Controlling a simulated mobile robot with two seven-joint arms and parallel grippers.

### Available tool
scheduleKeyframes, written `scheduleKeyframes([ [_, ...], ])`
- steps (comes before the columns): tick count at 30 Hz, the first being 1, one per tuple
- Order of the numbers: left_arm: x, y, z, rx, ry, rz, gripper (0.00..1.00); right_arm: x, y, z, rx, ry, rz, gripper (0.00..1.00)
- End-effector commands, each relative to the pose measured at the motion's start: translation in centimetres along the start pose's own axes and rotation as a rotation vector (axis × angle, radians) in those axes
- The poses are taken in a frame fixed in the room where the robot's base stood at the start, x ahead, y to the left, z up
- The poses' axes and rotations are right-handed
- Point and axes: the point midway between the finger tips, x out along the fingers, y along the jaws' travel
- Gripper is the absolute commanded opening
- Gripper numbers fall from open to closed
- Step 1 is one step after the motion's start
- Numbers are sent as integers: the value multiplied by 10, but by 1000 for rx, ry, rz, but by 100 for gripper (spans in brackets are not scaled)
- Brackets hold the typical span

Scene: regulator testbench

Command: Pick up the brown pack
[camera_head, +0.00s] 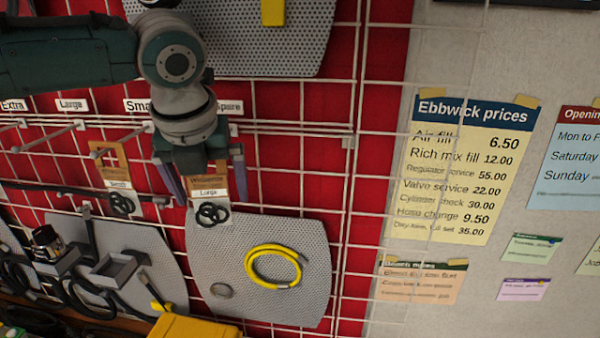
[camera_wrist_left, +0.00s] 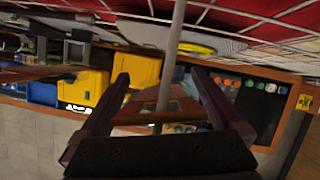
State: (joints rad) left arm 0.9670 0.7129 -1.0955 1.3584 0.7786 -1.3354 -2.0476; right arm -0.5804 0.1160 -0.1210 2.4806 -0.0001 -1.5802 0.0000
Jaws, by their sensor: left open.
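A brown pack (camera_head: 209,182) with a white label that seems to read "Large" and black rings below hangs on the red grid wall. My left gripper (camera_head: 204,184) points down, its two purple fingers apart on either side of this pack's upper part. The gripper body hides the pack's top. A second brown pack (camera_head: 118,182), labelled "Small", hangs to the left. In the left wrist view, my open left gripper (camera_wrist_left: 160,85) has a grey rod passing between its fingers; I cannot tell whether the brown surface there is the pack. My right gripper is not seen.
Metal hooks (camera_head: 45,140) stick out of the grid at left. Below hang grey perforated boards, one with a yellow hose (camera_head: 272,266). A yellow box (camera_head: 195,327) stands at the bottom. A price poster (camera_head: 467,170) is at right.

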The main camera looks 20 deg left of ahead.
Motion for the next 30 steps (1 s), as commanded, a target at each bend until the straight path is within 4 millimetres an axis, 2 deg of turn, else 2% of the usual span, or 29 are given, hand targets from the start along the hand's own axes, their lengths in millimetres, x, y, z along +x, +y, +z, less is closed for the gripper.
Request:
scheduleKeyframes([
  [6, 1, 0, 0, 0, 0, 0, 100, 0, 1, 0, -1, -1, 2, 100],
  [27, 1, 0, 0, -1, -1, 0, 22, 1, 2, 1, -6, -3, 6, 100],
  [30, 0, 0, 0, -1, -1, 0, 22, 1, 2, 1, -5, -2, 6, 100],
])
